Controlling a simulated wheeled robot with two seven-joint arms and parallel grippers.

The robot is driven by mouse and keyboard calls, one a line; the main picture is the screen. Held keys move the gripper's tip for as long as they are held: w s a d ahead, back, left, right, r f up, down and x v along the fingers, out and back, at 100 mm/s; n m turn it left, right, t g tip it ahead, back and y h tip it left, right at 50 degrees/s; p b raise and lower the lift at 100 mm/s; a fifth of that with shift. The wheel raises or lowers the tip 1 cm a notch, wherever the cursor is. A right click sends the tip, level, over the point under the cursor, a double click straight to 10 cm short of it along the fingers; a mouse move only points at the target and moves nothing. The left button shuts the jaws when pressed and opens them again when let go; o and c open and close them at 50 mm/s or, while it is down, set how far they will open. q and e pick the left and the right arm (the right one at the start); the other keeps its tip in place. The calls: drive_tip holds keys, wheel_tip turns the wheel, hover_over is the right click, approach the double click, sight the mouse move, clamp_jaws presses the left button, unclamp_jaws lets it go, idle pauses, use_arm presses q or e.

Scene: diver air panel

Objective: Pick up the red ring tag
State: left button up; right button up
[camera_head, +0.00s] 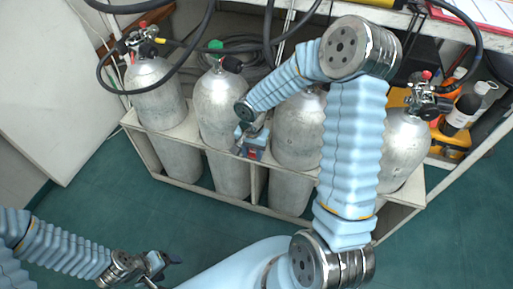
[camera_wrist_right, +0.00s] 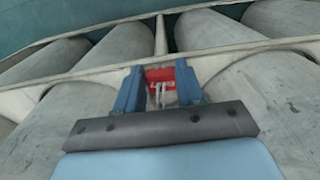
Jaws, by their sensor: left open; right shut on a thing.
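The red ring tag (camera_wrist_right: 160,77) sits between the two blue fingers of my right gripper (camera_wrist_right: 160,88) in the right wrist view. The gripper is shut on it. In the head view the right gripper (camera_head: 252,142) is at the front rail of the cylinder rack, between two cylinders, with a bit of the red tag (camera_head: 252,153) showing at its tips. I cannot tell whether the tag still touches the rail. My left gripper (camera_head: 158,268) is open and empty, low over the green floor at the lower left.
Several grey cylinders (camera_head: 222,108) stand in a pale rack (camera_head: 205,185). Black hoses (camera_head: 268,30) hang above them. Bottles (camera_head: 462,108) stand in a yellow holder at the right. A white panel (camera_head: 50,90) leans at the left. The green floor (camera_head: 110,205) in front is clear.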

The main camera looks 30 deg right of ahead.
sight(252, 158)
drive_tip(key=shift+c, duration=0.2)
drive_tip(key=shift+r, duration=0.45)
wheel_tip(252, 158, up, 3)
drive_tip(key=shift+f, duration=0.2)
drive_tip(key=s+a+r, duration=0.7)
drive_tip(key=s+r, duration=0.2)
drive_tip(key=s, duration=0.3)
drive_tip(key=shift+r, duration=0.25)
drive_tip(key=shift+a+b, duration=0.1)
drive_tip(key=shift+b, duration=0.2)
